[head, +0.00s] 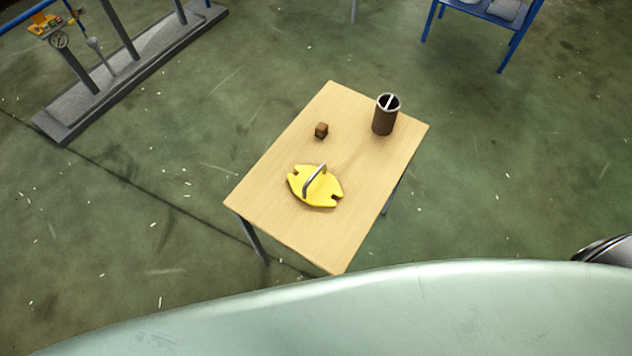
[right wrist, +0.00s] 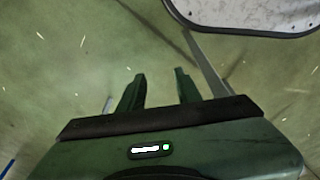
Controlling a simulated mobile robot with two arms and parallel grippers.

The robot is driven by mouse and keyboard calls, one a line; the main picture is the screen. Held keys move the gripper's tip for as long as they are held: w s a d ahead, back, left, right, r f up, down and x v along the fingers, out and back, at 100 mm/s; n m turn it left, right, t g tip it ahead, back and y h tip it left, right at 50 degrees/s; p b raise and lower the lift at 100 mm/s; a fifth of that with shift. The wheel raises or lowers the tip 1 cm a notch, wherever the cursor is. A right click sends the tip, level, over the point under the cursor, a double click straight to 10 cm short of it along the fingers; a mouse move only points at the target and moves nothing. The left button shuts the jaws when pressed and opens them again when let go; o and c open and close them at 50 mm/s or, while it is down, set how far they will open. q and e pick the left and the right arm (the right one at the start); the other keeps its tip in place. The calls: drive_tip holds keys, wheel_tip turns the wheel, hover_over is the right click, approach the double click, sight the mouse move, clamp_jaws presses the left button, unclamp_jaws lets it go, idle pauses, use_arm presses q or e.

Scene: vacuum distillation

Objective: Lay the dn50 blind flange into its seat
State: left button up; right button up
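A yellow plate with two notched ends and a grey bar handle (head: 330,197) lies on the wooden table in the head view; it looks like the blind flange. No seat for it can be made out for certain. My right gripper (right wrist: 159,80) shows in the right wrist view with its two dark green fingers apart and nothing between them, over bare floor. It is not touching the yellow plate. My left gripper is not in view.
The small wooden table (head: 270,187) also carries a brown cube (head: 321,131) and a dark brown cup (head: 383,122) holding a light stick. A grey-footed frame (head: 140,70) stands at upper left, a blue stand (head: 512,50) at upper right. Green floor between is free.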

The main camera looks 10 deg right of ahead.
drive_tip(key=w+a+r+t, duration=0.1)
drive_tip(key=w+r, duration=0.2)
drive_tip(key=r, duration=1.2)
drive_tip(key=w+a+r+t, duration=0.1)
drive_tip(key=w+r, duration=0.1)
drive_tip(key=r, duration=1.2)
drive_tip(key=w+a+r+n+g+y, duration=0.1)
drive_tip(key=w+a+r+n+y, duration=0.15)
drive_tip(key=w+a+n, duration=0.65)
drive_tip(key=r+n+g+h, duration=0.2)
drive_tip(key=n+g+h, duration=0.1)
drive_tip(key=n, duration=1.2)
hover_over(314, 174)
drive_tip(key=shift+w+d+f, duration=0.15)
drive_tip(key=shift+w+f, duration=0.05)
drive_tip(key=shift+w+d+f, duration=0.15)
drive_tip(key=f, duration=0.7)
drive_tip(key=shift+s+a+f, duration=0.15)
drive_tip(key=shift+s+a, duration=0.1)
drive_tip(key=shift+s, duration=0.05)
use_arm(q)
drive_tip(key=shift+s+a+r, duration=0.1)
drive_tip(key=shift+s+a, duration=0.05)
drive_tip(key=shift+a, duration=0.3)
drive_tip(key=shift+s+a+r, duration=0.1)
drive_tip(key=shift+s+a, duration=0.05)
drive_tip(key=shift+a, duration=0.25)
